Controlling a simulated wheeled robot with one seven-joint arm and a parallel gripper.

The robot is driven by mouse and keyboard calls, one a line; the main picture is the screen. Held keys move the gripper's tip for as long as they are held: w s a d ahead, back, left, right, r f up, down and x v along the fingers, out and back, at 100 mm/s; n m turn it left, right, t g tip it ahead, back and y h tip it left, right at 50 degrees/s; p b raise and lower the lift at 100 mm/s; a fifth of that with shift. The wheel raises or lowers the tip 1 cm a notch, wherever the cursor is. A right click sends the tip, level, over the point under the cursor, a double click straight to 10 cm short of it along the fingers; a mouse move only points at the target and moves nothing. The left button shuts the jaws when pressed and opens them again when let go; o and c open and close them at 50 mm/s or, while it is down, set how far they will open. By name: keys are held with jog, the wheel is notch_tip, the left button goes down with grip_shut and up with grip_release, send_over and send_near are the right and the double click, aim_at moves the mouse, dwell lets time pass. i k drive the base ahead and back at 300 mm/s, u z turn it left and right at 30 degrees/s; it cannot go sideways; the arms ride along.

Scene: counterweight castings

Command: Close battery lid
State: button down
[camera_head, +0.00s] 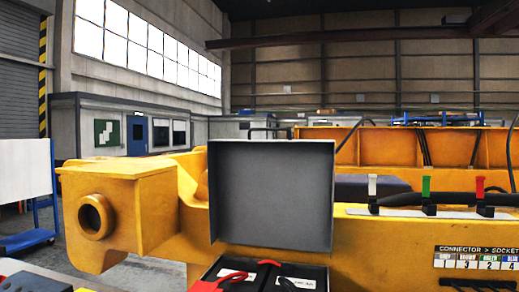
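The battery lid (272,192) is a flat grey panel with a raised rim. It stands open, close to upright, at the back edge of the battery box (312,272). The open box is at the bottom centre, cut off by the frame's lower edge. Inside it a red clamp or cable end (232,277) and black parts with small white labels show. A dark handle-like bar (268,131) shows just above the lid's top edge; whether it belongs to the lid is unclear. My gripper is not in view.
A large yellow casting (390,240) surrounds the box, with a round-holed end (95,216) at left. Right of the lid are white, green and red tagged connectors (428,190) with black cables. A label plate (476,258) is at lower right. A blue cart (25,240) stands far left.

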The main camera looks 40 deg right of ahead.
aim_at(271, 193)
jog(key=u, duration=1.05)
jog(key=i, duration=0.2)
jog(key=z, duration=2.3)
